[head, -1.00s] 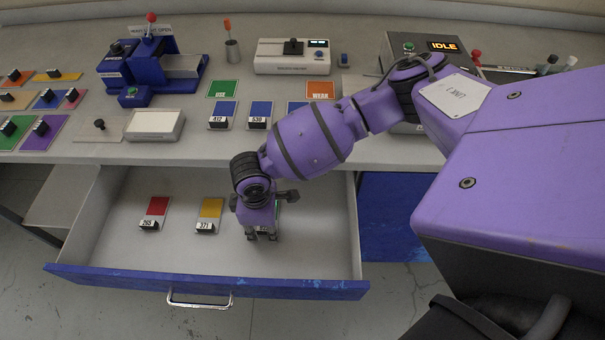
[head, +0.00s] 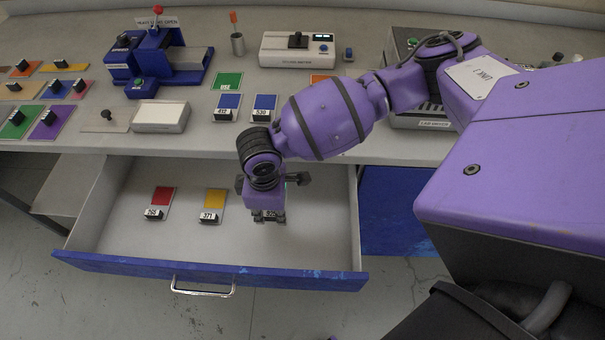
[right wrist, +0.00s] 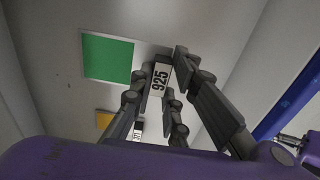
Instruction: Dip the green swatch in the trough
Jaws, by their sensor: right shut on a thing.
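The green swatch (right wrist: 107,57) with its label 925 (right wrist: 160,80) shows in the right wrist view. My right gripper (right wrist: 165,85) is shut on its label block. In the head view my right gripper (head: 268,213) points down inside the open drawer, and the wrist and fingers hide most of the green part. I cannot tell how far the swatch is above the drawer floor. A blue machine with a grey tray-like part (head: 190,61) stands at the back left; I cannot tell for sure whether this is the trough. My left gripper is not in view.
A red swatch (head: 163,197) and a yellow swatch (head: 214,199) lie left of the gripper in the drawer (head: 110,235). On the worktop stand a white pad (head: 160,117), a colorimeter (head: 297,50) and several colour cards. The drawer's left part is clear.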

